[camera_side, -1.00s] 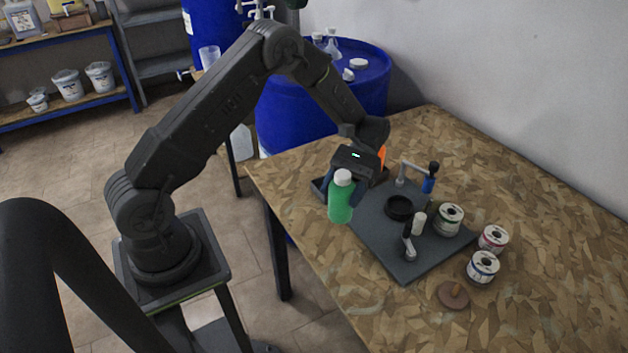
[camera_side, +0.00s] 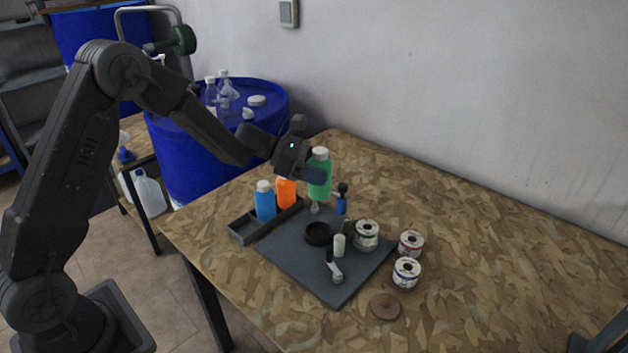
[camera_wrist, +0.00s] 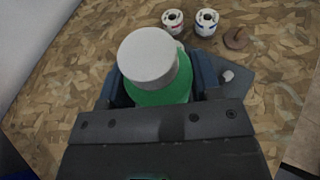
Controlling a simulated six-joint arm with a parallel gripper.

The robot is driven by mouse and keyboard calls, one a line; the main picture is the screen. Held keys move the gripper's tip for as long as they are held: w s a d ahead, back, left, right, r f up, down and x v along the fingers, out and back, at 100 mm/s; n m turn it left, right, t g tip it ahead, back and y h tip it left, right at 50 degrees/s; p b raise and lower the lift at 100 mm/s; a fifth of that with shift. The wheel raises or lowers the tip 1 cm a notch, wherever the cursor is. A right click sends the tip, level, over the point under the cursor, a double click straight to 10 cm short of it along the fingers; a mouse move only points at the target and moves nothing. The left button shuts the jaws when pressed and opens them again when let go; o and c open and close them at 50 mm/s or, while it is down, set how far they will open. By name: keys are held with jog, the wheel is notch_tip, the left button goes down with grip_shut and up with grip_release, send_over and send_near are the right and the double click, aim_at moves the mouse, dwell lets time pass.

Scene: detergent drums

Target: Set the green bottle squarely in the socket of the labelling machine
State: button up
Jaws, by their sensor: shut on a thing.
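My gripper (camera_side: 316,178) is shut on the green bottle (camera_side: 320,183), which has a white cap and stands upright in the jaws, above the back of the machine plate. In the wrist view the bottle (camera_wrist: 165,95) is seen from above between the fingers, cap towards the camera. The socket is a black round ring (camera_side: 318,234) on the dark grey plate (camera_side: 300,262) of the labelling machine. It looks empty, and the bottle is apart from it. In the wrist view the bottle and gripper hide the socket.
A dark tray (camera_side: 243,231) at the plate's left holds a blue bottle (camera_side: 265,203) and an orange bottle (camera_side: 286,193). A blue-handled lever (camera_side: 341,203), a white roller (camera_side: 340,245) and a crank (camera_side: 334,268) rise near the socket. Label rolls (camera_side: 410,244) stand at the right.

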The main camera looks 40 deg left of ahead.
send_over(318, 234)
notch_tip(318, 234, down, 11)
jog(key=shift+r, duration=0.2)
dwell(0.4)
jog(key=shift+f, duration=0.75)
dwell(1.8)
jog(key=shift+f, duration=0.4)
jog(key=o, duration=1.1)
jog(key=shift+o, duration=0.2)
jog(key=v, duration=1.3)
jog(key=shift+s+a+r, duration=0.15)
jog(key=shift+a+r, duration=0.05)
jog(key=shift+a, duration=0.15)
